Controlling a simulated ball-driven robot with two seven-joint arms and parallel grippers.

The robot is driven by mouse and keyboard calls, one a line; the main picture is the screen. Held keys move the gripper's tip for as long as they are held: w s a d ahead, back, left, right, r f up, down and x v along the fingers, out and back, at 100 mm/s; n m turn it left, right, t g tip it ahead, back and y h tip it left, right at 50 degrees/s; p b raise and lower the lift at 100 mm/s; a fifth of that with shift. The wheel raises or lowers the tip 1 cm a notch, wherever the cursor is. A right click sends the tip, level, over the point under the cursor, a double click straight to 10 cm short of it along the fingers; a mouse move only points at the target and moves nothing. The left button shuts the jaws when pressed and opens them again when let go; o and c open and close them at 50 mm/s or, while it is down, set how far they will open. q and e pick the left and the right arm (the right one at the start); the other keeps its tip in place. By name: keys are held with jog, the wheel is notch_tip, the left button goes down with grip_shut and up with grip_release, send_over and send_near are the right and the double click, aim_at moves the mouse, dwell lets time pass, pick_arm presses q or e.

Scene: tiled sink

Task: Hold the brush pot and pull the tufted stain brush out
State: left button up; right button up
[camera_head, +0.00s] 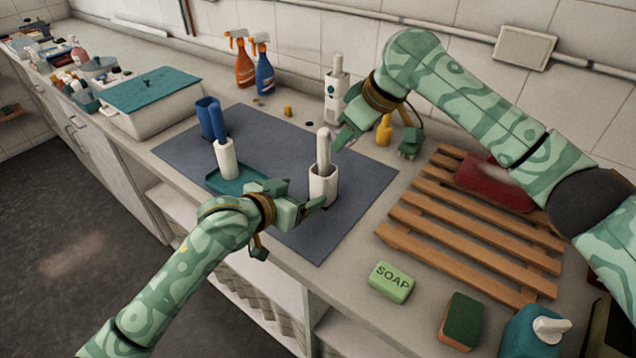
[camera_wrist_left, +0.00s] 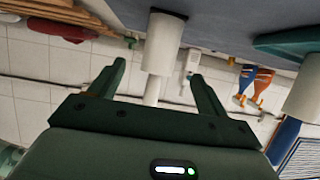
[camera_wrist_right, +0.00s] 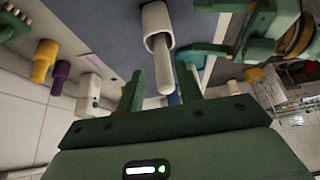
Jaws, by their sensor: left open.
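The brush pot (camera_head: 322,188) is a white cup standing upright on the grey mat. The stain brush's pale handle (camera_head: 324,150) sticks up out of it; its tufted end is hidden inside. My left gripper (camera_head: 303,193) is open beside the pot. In the left wrist view the pot (camera_wrist_left: 163,42) appears inverted, ahead of the open fingers (camera_wrist_left: 158,72). My right gripper (camera_head: 344,130) is near the handle's upper end. In the right wrist view its fingers (camera_wrist_right: 160,70) are open, with the handle (camera_wrist_right: 163,66) seen between them.
A white holder (camera_head: 228,160) with a blue handle stands on a teal tray (camera_head: 213,181) left of the pot. A yellow bottle (camera_head: 384,131) and white dispenser (camera_head: 334,97) stand behind. A wooden rack (camera_head: 440,255) lies right; green soap (camera_head: 391,282) is in front.

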aim_at(317, 184)
pick_arm(q)
jog(key=x, duration=1)
jog(key=shift+c, duration=0.3)
